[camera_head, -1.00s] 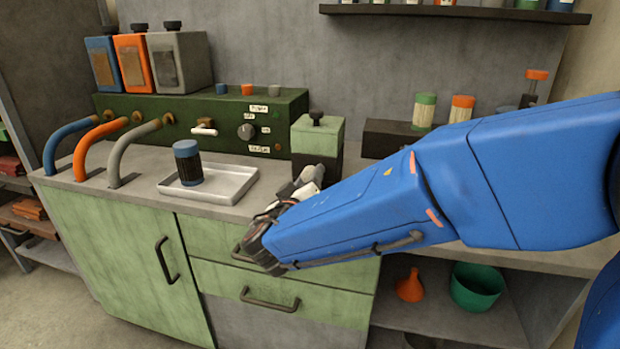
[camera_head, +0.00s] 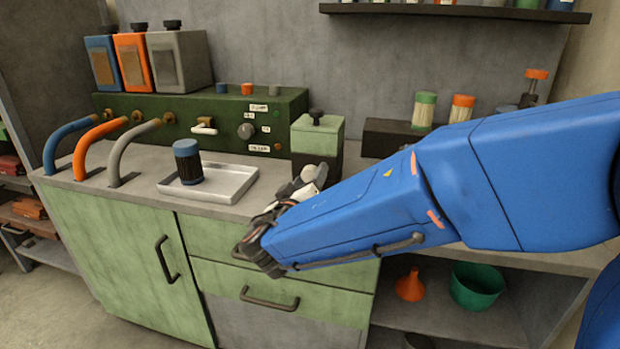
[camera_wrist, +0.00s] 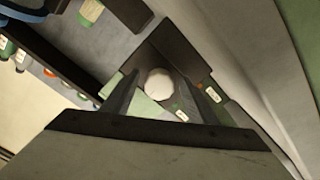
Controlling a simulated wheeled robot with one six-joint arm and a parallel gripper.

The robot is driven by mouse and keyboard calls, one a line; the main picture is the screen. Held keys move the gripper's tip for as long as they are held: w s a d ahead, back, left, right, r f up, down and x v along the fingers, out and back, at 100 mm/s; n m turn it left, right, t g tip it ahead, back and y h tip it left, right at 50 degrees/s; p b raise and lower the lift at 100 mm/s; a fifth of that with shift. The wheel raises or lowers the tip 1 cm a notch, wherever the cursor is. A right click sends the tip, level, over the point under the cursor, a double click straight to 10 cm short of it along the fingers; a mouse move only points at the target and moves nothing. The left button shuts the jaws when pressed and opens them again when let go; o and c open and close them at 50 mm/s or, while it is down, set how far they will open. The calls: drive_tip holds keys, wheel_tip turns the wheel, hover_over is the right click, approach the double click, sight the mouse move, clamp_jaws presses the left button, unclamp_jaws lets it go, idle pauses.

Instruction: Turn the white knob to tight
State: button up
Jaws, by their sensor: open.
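My gripper (camera_wrist: 162,82) is open, with one dark finger on each side of the knob as seen from the wrist. Whether the fingers touch it or stand short of it, I cannot tell. Which way the knob points is not readable.
A mint-green canister (camera_head: 316,135) stands behind my gripper. To its left are a dark green panel with a grey knob (camera_head: 246,131) and a tray (camera_head: 235,185) holding a blue-capped jar (camera_head: 187,160). Drawer handles (camera_head: 270,300) jut out below.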

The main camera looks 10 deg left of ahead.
drive_tip(key=s, duration=1.7)
drive_tip(key=shift+a, duration=0.3)
